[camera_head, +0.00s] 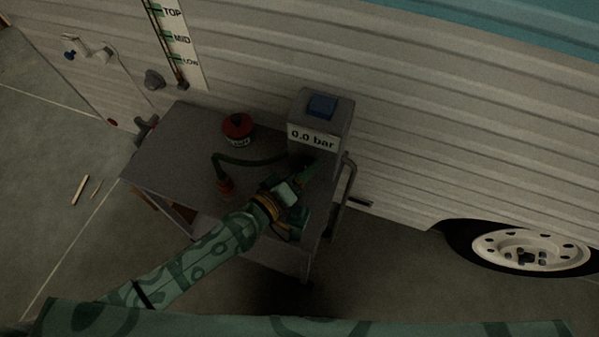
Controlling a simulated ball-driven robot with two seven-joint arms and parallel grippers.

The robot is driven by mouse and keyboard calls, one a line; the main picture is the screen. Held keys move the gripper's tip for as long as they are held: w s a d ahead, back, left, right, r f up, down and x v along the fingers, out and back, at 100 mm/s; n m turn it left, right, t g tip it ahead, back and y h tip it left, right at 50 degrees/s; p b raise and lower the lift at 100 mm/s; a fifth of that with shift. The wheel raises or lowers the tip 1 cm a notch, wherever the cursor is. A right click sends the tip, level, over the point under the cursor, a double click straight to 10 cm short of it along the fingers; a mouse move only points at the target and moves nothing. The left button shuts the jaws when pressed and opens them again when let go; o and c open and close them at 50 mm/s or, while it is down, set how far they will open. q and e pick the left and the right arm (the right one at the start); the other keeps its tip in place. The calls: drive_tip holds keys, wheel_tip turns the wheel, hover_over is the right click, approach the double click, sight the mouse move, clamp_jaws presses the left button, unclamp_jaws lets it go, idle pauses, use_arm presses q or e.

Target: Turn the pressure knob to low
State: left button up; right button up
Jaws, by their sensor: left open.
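A grey box (340,124) stands on the right end of a cart, with a blue block (322,105) on top and a label reading "0.0 bar" (311,137). My left gripper (306,172) reaches up to the lower front of this box, just below the label. It is open. The pressure knob cannot be made out; the front of the box there is dark and partly hidden by my gripper. I cannot tell whether the fingers touch anything. My right gripper is not in view.
The grey cart (170,150) stands against the ribbed camper wall (420,120). A red round can (237,127) and a dark green hose (245,161) are on it. A TOP/MID/LOW gauge (179,40) is on the wall. A wheel (530,249) is at right.

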use_arm(q)
drive_tip(key=p+v, duration=0.1)
drive_tip(key=v, duration=1.5)
drive_tip(key=shift+s+r, duration=0.1)
